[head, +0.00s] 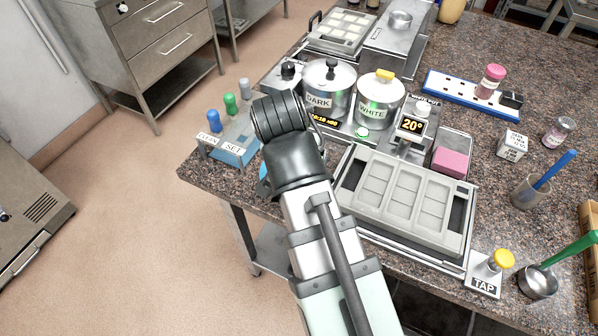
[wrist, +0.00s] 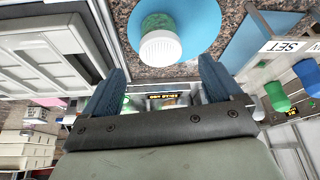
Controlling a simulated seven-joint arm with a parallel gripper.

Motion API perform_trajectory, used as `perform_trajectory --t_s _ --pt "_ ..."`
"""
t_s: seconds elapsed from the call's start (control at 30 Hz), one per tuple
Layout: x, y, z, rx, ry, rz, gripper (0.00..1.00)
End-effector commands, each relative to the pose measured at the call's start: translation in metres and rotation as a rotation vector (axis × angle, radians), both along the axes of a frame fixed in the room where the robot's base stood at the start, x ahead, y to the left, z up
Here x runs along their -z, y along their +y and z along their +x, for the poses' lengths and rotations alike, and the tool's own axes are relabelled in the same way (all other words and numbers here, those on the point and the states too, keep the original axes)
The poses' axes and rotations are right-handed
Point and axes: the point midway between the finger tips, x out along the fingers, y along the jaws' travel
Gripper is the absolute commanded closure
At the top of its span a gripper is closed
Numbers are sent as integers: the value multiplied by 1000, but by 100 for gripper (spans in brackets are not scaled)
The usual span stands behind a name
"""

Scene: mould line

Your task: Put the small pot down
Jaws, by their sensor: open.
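The small pot (wrist: 160,46) shows in the wrist view, with a white ribbed lid and green sides. It stands on a round blue mat (wrist: 205,22) on the speckled counter. My gripper (wrist: 162,68) is open, its two blue fingers apart with nothing between them. The pot is just beyond the fingertips, in line with the gap and apart from both fingers. In the head view my arm hides the pot and the fingers; only a blue sliver of the mat (head: 264,180) shows beside the arm.
A grey mould tray (head: 405,200) lies right of my arm, with the DARK (head: 328,88) and WHITE (head: 379,97) pots behind. A ladle (head: 540,282) lies far right.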

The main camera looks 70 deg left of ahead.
Motion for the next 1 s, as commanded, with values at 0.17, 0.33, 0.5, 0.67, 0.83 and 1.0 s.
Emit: perform_trajectory --t_s 0.17,0.33,0.5,0.67,0.83,1.0 --pt "19 7 5 0 0 -2 8" --pt "28 10 7 0 0 0 8" --pt "31 11 8 -1 0 0 8" --pt "38 14 9 -1 0 -1 8" --pt "54 19 11 -1 0 -2 8" --pt "71 26 15 -1 0 -2 8"
